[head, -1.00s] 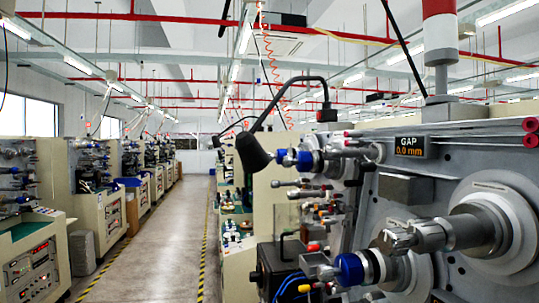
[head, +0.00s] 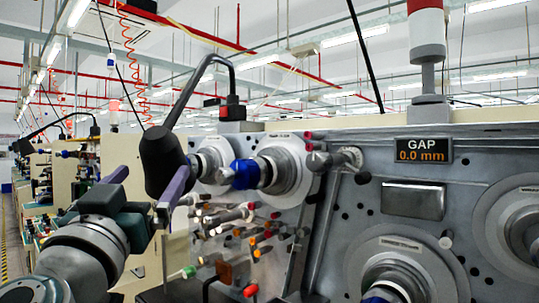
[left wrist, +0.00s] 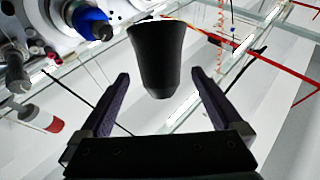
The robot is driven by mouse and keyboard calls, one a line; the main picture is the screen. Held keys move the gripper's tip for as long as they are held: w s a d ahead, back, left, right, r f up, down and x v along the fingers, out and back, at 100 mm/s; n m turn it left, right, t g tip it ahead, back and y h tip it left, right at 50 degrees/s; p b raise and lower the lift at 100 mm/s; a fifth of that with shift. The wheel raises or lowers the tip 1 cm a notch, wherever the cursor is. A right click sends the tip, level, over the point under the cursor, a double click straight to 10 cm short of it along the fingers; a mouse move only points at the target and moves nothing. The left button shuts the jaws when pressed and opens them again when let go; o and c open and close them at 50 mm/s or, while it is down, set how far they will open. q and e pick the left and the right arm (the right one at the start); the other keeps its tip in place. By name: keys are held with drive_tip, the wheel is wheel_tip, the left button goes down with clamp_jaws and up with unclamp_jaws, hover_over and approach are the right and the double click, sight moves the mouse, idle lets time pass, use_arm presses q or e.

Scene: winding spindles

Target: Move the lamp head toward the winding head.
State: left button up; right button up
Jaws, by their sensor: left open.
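The lamp head (head: 165,160) is a black cone-shaped shade hanging from a bent black arm (head: 196,82) on the machine top. My left gripper (head: 152,174) is open, with purple fingers at the lamp head's lower part. In the left wrist view the lamp head (left wrist: 157,60) shows between the two fingertips (left wrist: 160,78), apart from both in the picture. Just right of the lamp head is a spindle with a blue collar (head: 245,173) on a grey disc; I cannot tell for sure that it is the winding head. My right gripper is not in view.
The grey machine panel (head: 350,215) fills the right side, with a GAP 0.0 mm display (head: 423,150). Pegs and coloured-tip rods (head: 225,218) stick out below the spindle. A red and white signal tower (head: 427,40) stands on top. More machines (head: 40,180) line the left.

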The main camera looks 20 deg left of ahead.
use_arm(q)
drive_tip(key=x, duration=0.9)
drive_tip(key=shift+w+r, duration=0.15)
drive_tip(key=shift+w, duration=0.15)
drive_tip(key=shift+c, duration=0.2)
clamp_jaws()
